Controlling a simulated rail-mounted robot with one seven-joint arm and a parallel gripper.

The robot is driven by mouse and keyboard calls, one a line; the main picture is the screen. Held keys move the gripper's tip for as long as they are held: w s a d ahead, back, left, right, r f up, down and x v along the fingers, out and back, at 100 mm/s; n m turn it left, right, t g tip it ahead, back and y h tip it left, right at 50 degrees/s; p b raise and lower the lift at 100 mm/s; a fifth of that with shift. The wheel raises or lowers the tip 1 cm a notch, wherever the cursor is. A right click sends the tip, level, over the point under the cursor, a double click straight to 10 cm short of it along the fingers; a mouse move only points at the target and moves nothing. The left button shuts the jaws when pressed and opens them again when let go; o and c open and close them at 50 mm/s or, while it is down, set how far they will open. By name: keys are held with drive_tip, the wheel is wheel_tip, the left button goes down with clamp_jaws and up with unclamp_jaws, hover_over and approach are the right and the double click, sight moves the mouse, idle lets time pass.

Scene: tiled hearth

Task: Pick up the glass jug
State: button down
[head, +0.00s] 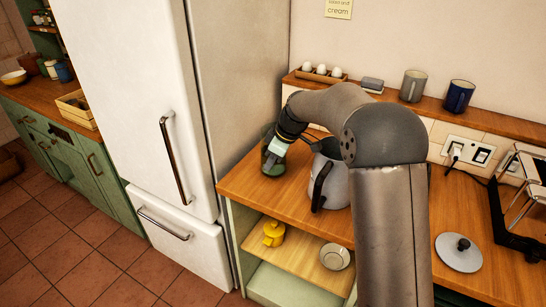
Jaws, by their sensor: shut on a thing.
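The glass jug (272,165) is a dark greenish glass vessel at the left end of the wooden counter, close to the fridge's side. My arm reaches over the counter from the right, and my gripper (276,146) is at the jug's upper part, shut on it. The fingers and much of the jug's top are hidden or too small to make out. I cannot tell whether the jug's base touches the counter.
A grey kettle (328,185) stands just right of the jug, partly behind my arm. The white fridge (140,90) is close on the left. A ledge (420,107) behind holds eggs and mugs. A pot lid (459,253) lies at the right.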

drive_tip(key=shift+r, duration=0.1)
drive_tip(key=shift+r, duration=0.1)
drive_tip(key=shift+w+r, duration=0.1)
drive_tip(key=shift+r, duration=0.45)
wheel_tip(320, 180, up, 2)
drive_tip(key=shift+r, duration=0.1)
drive_tip(key=s+d+r+b, duration=0.2)
drive_tip(key=s+r, duration=0.7)
drive_tip(key=s, duration=0.5)
drive_tip(key=shift+d+r+b, duration=0.25)
drive_tip(key=shift+r+b, duration=0.05)
drive_tip(key=shift+b, duration=0.6)
